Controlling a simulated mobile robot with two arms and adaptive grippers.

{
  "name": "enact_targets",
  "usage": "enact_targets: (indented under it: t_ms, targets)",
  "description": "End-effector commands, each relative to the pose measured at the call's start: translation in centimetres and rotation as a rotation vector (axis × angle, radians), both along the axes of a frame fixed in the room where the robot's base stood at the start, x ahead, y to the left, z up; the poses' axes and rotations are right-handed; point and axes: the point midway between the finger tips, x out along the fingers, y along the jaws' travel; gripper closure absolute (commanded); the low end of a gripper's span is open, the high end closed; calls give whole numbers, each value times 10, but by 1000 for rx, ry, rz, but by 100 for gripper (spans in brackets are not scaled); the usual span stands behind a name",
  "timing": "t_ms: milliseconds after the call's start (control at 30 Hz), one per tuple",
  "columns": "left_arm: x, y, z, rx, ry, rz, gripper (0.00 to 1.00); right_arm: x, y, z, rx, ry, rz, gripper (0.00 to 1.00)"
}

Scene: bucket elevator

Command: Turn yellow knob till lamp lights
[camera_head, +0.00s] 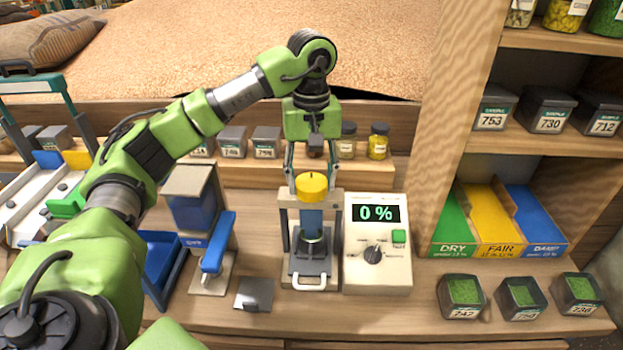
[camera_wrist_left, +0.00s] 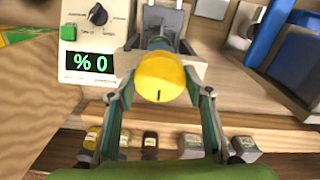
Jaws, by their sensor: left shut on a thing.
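The yellow knob (camera_head: 311,187) sits on top of a small press-like stand (camera_head: 285,240) with a blue cylinder under the knob. It also shows in the left wrist view (camera_wrist_left: 160,75), with a short dark mark on its top. My left gripper (camera_head: 312,179) comes down from above and is shut on the knob, one finger on each side. Beside the stand is a white meter (camera_head: 376,275) with a display reading 0 %, a green button and a dark dial. I cannot make out a lit lamp. My right gripper is not in view.
A blue-handled device (camera_head: 216,245) stands left of the press stand, with a small metal plate (camera_head: 254,294) in front. Sample boxes (camera_head: 462,297) of green grain stand at the front right, before the DRY, FAIR and DAMP bins (camera_head: 501,252). A wooden shelf post rises right of the meter.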

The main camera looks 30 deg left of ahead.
Motion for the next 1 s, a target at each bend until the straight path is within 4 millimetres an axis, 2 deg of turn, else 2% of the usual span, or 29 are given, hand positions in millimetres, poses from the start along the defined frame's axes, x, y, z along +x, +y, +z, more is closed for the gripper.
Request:
enact_targets:
  t_ms: [700,1000]
  targets:
    - [0,1,1,0,-3,-675,75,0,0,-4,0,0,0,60]
    - [0,1,1,0,-3,-894,75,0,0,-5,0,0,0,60]
